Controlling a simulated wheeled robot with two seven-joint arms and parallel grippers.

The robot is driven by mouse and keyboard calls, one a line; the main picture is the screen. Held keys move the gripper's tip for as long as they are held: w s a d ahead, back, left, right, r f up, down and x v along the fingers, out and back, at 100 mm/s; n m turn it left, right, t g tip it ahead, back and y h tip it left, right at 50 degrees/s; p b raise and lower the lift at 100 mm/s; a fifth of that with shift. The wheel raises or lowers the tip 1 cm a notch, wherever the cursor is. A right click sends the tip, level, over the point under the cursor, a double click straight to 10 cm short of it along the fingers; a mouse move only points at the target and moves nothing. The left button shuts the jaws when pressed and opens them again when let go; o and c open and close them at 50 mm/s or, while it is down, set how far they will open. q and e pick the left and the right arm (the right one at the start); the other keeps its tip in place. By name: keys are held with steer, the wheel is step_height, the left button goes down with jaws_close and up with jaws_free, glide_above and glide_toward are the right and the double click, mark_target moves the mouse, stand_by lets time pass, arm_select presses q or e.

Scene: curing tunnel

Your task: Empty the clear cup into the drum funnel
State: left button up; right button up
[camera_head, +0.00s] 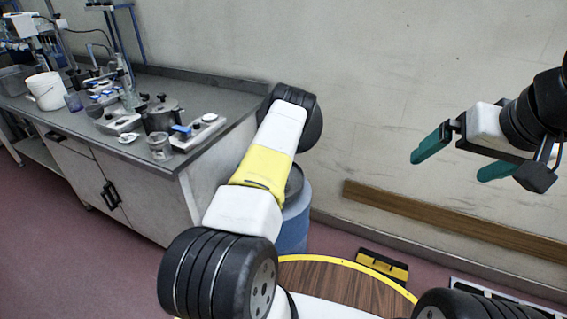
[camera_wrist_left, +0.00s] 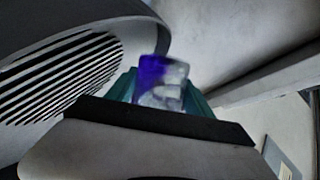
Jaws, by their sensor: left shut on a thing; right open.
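My left gripper (camera_wrist_left: 162,88) shows in the left wrist view, its green fingers shut on a clear cup (camera_wrist_left: 160,97). The cup has a blue-violet patch at its upper left; I cannot tell its tilt or how much is in it. In the head view the left gripper and cup are hidden behind my left arm. A blue drum (camera_head: 293,232) stands on the floor behind that arm, with a dark top (camera_head: 294,182) partly covered; the funnel cannot be made out. My right gripper (camera_head: 448,168) is open and empty in front of the wall at the right.
A grey bench (camera_head: 215,92) runs along the left, with a white bucket (camera_head: 46,91), a metal pot (camera_head: 163,116), a clear jar (camera_head: 160,148) and several instruments on it. A wooden rail (camera_head: 440,228) runs along the wall. A black-and-yellow object (camera_head: 382,265) lies below it.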

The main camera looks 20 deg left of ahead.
arm_select(q)
steer(key=shift+f+m+y, duration=0.25)
steer(key=shift+m+y, duration=0.05)
steer(key=shift+m, duration=0.2)
steer(key=shift+w+r, duration=0.1)
steer(key=shift+r, duration=0.15)
steer(key=shift+d+r+m+y, duration=0.1)
steer(key=shift+r+m+y, duration=0.1)
steer(key=shift+m+y, duration=0.25)
steer(key=shift+w+d+r+m+y, duration=0.25)
steer(key=shift+d+m, duration=0.15)
steer(key=shift+d, duration=0.05)
steer(key=shift+w+d+r+m+y, duration=0.2)
steer(key=shift+d+m, duration=0.15)
steer(key=shift+d, duration=0.05)
steer(key=shift+r, duration=0.1)
steer(key=shift+w+d+r+m+y, duration=0.15)
steer(key=shift+r+m+y, duration=0.25)
steer(key=shift+m, duration=0.2)
steer(key=shift+w+d+r+m+y+p, duration=0.1)
steer(key=shift+d+r+m+y+p, duration=0.2)
steer(key=shift+m, duration=0.3)
steer(key=shift+w+d+r+m+y+p, duration=0.1)
steer(key=shift+d+r+m+y, duration=0.1)
steer(key=shift+m+y, duration=0.3)
stand_by(1.3)
steer(key=shift+w+d+r+m, duration=0.15)
steer(key=shift+d+r+m, duration=0.05)
steer(key=shift+m, duration=0.3)
